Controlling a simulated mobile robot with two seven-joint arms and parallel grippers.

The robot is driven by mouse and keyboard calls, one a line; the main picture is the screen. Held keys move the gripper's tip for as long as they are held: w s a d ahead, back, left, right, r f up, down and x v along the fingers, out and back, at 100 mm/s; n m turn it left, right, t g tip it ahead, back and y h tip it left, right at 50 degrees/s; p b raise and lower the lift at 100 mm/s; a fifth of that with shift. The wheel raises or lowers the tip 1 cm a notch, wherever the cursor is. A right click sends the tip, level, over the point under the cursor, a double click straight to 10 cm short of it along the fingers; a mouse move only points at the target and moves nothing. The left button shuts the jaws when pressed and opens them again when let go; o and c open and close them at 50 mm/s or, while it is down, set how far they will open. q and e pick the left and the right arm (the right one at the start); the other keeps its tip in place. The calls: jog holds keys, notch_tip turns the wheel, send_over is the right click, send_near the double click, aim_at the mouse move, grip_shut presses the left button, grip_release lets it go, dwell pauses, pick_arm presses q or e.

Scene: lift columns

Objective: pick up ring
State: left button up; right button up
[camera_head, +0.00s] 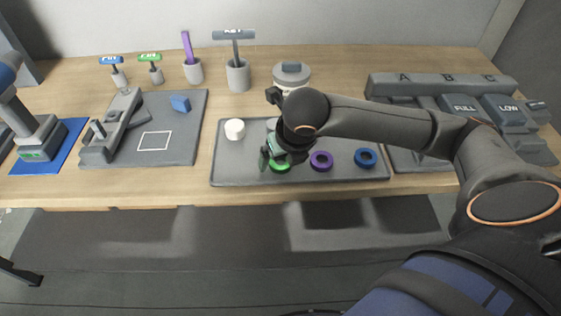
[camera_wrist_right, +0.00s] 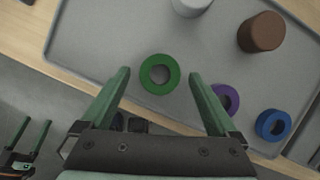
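A green ring (camera_wrist_right: 147,77) lies flat on a grey tray (camera_wrist_right: 100,45). In the head view the ring (camera_head: 281,168) is partly hidden by my right gripper (camera_head: 273,158). In the right wrist view my right gripper (camera_wrist_right: 160,75) is open, with its fingers apart on either side of the green ring and nothing held. A purple ring (camera_head: 321,161) and a blue ring (camera_head: 366,157) lie to its right. The purple ring (camera_wrist_right: 226,99) is partly covered by the right finger. My left gripper (camera_wrist_right: 28,134) shows open and empty at the lower left of the wrist view.
A white cylinder (camera_head: 235,129) and a brown cylinder (camera_wrist_right: 262,32) stand on the tray. Behind are cups with tools (camera_head: 237,75) and a lidded pot (camera_head: 291,76). A lever fixture (camera_head: 118,120) sits left, a panel marked A, B, C (camera_head: 440,85) right. The table's front edge is close.

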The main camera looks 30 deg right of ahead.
jog(key=c, duration=1.4)
pick_arm(q)
jog(key=shift+a+f, duration=0.2)
jog(key=shift+a, duration=0.05)
pick_arm(e)
jog(key=shift+c, duration=0.2)
pick_arm(q)
jog(key=shift+r, duration=0.1)
pick_arm(e)
jog(key=shift+r, duration=0.1)
